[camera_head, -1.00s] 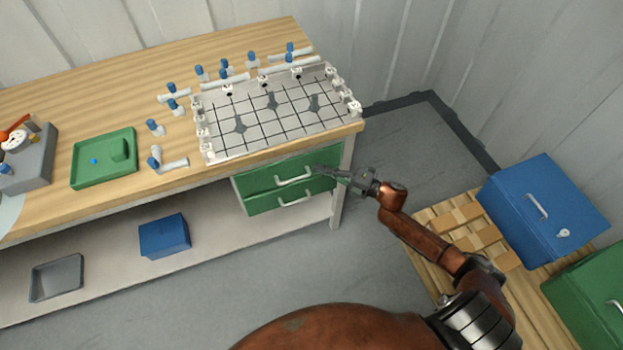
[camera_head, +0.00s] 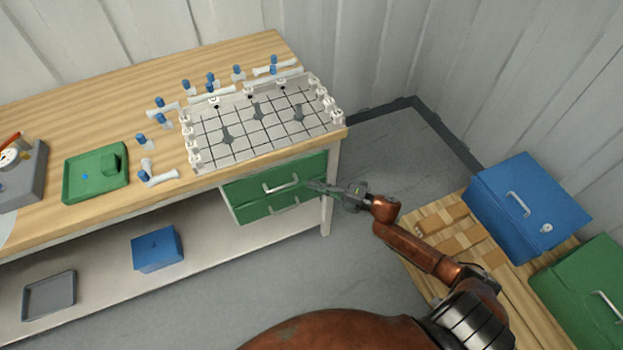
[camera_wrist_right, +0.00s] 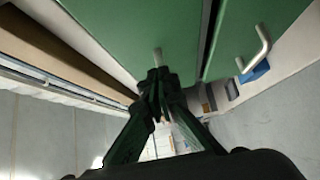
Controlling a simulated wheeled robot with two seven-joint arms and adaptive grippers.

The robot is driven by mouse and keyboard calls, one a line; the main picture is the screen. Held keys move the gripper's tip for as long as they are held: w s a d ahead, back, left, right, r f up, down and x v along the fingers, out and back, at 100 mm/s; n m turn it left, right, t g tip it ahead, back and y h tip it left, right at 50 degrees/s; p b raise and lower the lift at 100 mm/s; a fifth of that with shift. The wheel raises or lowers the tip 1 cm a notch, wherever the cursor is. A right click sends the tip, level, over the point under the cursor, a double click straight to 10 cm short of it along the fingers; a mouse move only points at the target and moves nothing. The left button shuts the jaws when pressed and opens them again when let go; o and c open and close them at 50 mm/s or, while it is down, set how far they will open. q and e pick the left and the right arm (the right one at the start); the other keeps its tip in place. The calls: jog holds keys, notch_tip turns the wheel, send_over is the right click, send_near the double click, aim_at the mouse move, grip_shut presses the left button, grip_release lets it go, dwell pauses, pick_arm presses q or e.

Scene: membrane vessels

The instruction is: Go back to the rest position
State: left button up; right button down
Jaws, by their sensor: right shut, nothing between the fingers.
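My right gripper (camera_head: 318,187) is shut and empty. In the head view it is in front of the green drawers (camera_head: 276,185) under the workbench, near their right end. In the right wrist view its dark fingers (camera_wrist_right: 157,85) are together, with the green drawer fronts (camera_wrist_right: 130,30) and a metal handle (camera_wrist_right: 258,50) behind them. I cannot tell whether the fingertips touch the drawer front. My left gripper is not in view.
The workbench (camera_head: 60,105) carries a white gridded plate (camera_head: 255,125), several blue-capped vessels and a green tray (camera_head: 95,175). A wooden pallet (camera_head: 440,230) with a blue box (camera_head: 530,205) and a green box (camera_head: 590,290) stands at the right. Grey floor between is clear.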

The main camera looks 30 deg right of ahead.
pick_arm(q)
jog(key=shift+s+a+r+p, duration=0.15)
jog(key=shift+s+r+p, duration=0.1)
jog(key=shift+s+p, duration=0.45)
pick_arm(e)
jog(key=v, duration=0.9)
jog(key=shift+d, duration=0.2)
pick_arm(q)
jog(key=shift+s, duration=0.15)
pick_arm(e)
jog(key=shift+f, duration=0.1)
